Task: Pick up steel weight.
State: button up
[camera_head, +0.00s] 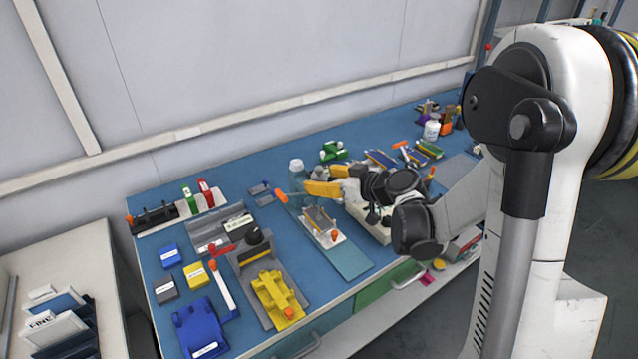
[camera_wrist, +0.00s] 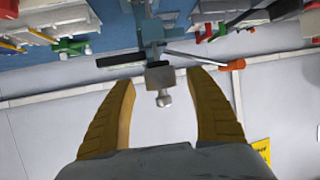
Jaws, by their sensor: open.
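My gripper (camera_head: 322,188) is above the middle of the blue bench, with its yellow fingers pointing left in the head view. In the wrist view my gripper (camera_wrist: 166,85) is open, and no object is held between its fingers. A small grey metal block with a rounded knob (camera_wrist: 160,78), possibly the steel weight, shows beyond the gap between the fingertips. Small grey-blue pieces (camera_head: 261,189) lie left of my gripper in the head view; I cannot tell whether the block is among them. An orange-handled tool (camera_head: 281,196) lies close by, and its handle (camera_wrist: 232,66) shows beside the right finger.
A white-capped bottle (camera_head: 296,170) stands close behind my gripper. A board with a white plate (camera_head: 325,240) lies below it. A grey tray (camera_head: 208,235), a yellow fixture (camera_head: 278,298) and a blue block (camera_head: 202,325) fill the left side. Green cylinders (camera_head: 333,150) lie behind.

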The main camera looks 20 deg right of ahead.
jog(key=shift+x, duration=0.85)
jog(key=shift+s+r, duration=0.1)
jog(key=shift+s, duration=0.05)
jog(key=shift+c, duration=0.6)
grip_shut()
